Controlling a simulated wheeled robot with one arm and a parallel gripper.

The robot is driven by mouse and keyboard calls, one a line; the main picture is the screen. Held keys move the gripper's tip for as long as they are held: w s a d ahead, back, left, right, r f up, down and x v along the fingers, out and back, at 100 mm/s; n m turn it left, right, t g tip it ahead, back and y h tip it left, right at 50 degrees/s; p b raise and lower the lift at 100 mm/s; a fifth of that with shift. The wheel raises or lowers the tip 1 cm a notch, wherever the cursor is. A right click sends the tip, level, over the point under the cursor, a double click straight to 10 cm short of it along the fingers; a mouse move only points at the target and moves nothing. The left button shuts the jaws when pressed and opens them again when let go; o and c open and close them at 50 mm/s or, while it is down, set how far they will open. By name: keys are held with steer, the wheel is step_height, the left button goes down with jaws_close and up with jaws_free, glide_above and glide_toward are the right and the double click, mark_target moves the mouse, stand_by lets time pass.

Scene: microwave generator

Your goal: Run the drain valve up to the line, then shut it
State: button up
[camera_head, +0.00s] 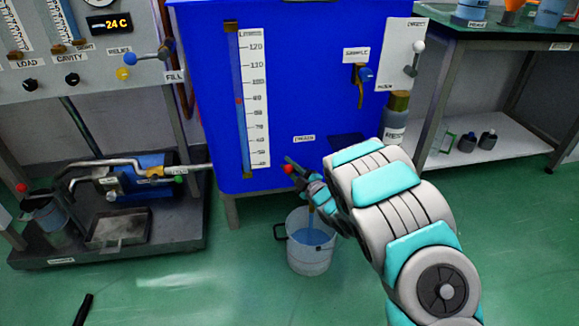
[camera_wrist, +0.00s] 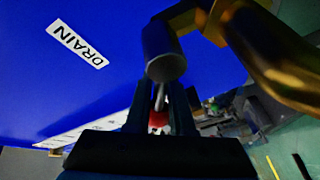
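The blue tank (camera_head: 290,90) has a sight tube (camera_head: 237,100) beside a numbered scale (camera_head: 257,100), with a small red mark (camera_head: 239,101) near 90. I cannot tell the liquid level in the tube. The drain valve's red knob (camera_head: 288,169) shows below the DRAIN label (camera_head: 304,138). In the wrist view the red knob (camera_wrist: 158,119) and its thin lever lie between the fingers of my gripper (camera_wrist: 161,105), under a grey cylinder (camera_wrist: 163,52) and brass pipe (camera_wrist: 265,50). Whether the fingers press on the lever is unclear. A bluish streak drops into the bucket (camera_head: 310,258).
A cart with a pump (camera_head: 130,185) stands left of the tank under a control panel (camera_head: 80,60). A bench (camera_head: 500,30) stands farther right.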

mark_target(296, 172)
steer(key=shift+o, duration=1.4)
steer(key=shift+p+v, duration=0.3)
steer(key=shift+v, duration=3.55)
